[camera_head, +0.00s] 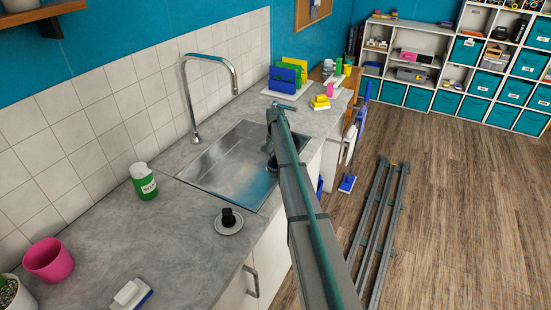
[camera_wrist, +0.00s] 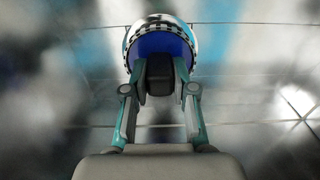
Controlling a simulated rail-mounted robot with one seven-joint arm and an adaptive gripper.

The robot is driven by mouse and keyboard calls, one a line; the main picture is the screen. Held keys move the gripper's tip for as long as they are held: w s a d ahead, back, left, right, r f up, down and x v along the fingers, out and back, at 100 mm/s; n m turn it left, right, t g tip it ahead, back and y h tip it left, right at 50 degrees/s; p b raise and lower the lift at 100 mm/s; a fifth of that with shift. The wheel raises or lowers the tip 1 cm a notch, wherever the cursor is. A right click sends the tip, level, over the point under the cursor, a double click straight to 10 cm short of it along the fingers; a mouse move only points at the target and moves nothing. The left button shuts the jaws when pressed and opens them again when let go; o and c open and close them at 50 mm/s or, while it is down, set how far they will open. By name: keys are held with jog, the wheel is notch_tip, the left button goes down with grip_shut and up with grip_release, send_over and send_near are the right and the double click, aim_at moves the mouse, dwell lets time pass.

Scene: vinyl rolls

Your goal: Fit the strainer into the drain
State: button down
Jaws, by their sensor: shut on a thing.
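My gripper (camera_wrist: 160,90) is shut on the black knob (camera_wrist: 160,74) of the strainer (camera_wrist: 133,36), a round metal piece with a perforated rim and blue showing inside. In the head view, the end of my arm reaches over the sink (camera_head: 222,172), and a small dark part of the gripper or strainer (camera_head: 271,164) shows at the sink's right side. I cannot tell whether the strainer touches the sink floor. The drain is not visible in either view; my arm or the held strainer may hide it.
A grey disc with a black knob (camera_head: 229,221) lies on the counter in front of the sink. A green soap bottle (camera_head: 144,181) stands left of it. The faucet (camera_head: 207,95) arches over the sink's back edge. A pink pot (camera_head: 49,260) and white-blue brush (camera_head: 130,295) are nearer.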

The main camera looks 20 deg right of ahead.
jog(key=shift+f, duration=0.5)
jog(key=c, duration=0.9)
grip_release()
jog(key=shift+o, duration=0.2)
notch_tip(320, 180, up, 12)
jog(key=shift+f, duration=0.2)
jog(key=shift+r, duration=0.25)
jog(key=shift+s, duration=0.1)
